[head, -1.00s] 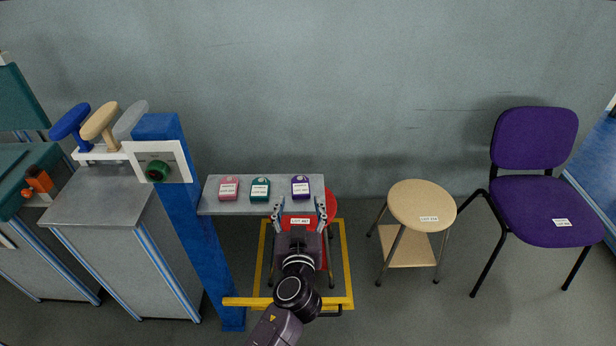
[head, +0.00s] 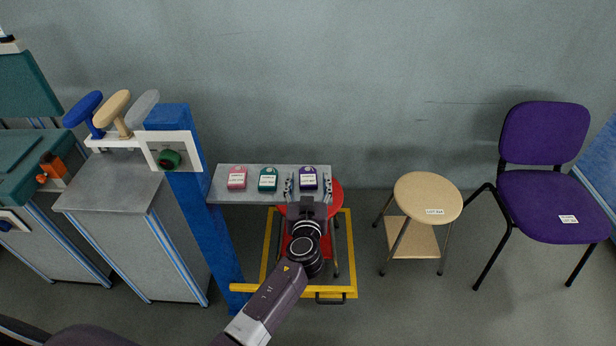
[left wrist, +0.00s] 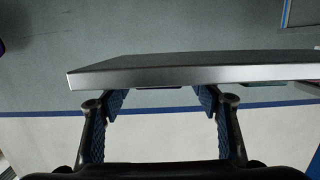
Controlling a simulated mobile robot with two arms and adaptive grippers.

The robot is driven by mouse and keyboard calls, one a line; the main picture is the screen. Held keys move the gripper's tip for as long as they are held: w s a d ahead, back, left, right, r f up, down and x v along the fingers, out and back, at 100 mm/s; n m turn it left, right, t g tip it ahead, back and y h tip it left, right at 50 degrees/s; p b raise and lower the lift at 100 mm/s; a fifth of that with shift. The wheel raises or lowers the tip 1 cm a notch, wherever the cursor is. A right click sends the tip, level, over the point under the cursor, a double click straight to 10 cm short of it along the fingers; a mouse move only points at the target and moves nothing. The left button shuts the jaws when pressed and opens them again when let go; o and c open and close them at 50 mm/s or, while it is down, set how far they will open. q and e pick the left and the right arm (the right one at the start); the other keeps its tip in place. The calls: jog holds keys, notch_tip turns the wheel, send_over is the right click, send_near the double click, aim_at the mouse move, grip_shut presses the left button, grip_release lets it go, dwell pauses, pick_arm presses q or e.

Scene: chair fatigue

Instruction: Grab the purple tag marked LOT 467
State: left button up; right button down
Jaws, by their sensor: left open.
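The purple tag (head: 308,172) lies at the right end of a grey shelf (head: 222,193). Its white label is too small to read. My left gripper (head: 308,187) is open, with a fingertip on each side of the tag in the head view. I see no grip on it. In the left wrist view the open fingers (left wrist: 160,98) are at the shelf edge (left wrist: 190,75), and a thin dark purple strip of the tag (left wrist: 160,88) shows between them. My right gripper is not in view.
A green tag (head: 268,173) and a pink tag (head: 237,172) lie left on the same shelf. A blue post (head: 210,235) stands at the shelf's left. A red stool (head: 336,197) and yellow frame (head: 350,250) are below. A wooden stool (head: 425,190) and purple chair (head: 545,205) stand right.

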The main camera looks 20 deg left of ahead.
pick_arm(q)
jog(key=c, duration=1.3)
jog(key=shift+o, duration=0.2)
jog(key=shift+r, duration=0.1)
